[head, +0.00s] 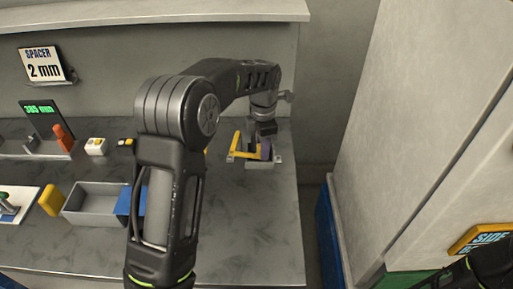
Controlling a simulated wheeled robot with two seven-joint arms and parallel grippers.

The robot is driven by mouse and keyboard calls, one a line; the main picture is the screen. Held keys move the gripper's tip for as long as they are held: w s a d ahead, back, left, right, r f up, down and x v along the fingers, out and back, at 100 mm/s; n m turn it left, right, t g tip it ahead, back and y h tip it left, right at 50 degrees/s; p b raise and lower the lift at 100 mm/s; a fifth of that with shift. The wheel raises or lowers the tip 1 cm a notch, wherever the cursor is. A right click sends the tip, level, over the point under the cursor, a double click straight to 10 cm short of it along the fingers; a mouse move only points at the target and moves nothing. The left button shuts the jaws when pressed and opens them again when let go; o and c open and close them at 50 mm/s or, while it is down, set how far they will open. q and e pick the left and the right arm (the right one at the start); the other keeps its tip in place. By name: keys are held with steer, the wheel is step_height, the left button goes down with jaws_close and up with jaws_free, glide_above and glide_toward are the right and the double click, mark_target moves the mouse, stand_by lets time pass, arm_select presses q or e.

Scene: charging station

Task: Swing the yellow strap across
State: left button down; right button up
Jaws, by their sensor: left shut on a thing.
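The yellow strap (243,154) shows as an angled bar at a small grey cradle (259,166) near the right end of the counter. A purple-grey block (266,150) stands upright in the cradle, beside the strap. My left gripper (262,140) points down over the cradle and is shut on the block, close to the strap; its fingertips are small and partly hidden. Part of my right arm (484,268) shows dark at the lower right corner; its jaws cannot be made out.
My left arm covers the middle of the grey counter (245,235). At left are a grey bin (92,202), a yellow block (51,199), an orange-handled device (63,138) and a "SPACER 2 mm" sign (45,65). A pale cabinet (425,120) stands at right, beyond a gap.

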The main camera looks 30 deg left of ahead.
arm_select(q)
steer(key=shift+w+d, duration=0.15)
steer(key=shift+w, duration=0.05)
stand_by(0.3)
steer(key=c, duration=1.1)
jaws_free()
steer(key=shift+c, duration=0.2)
steer(key=shift+s, duration=0.1)
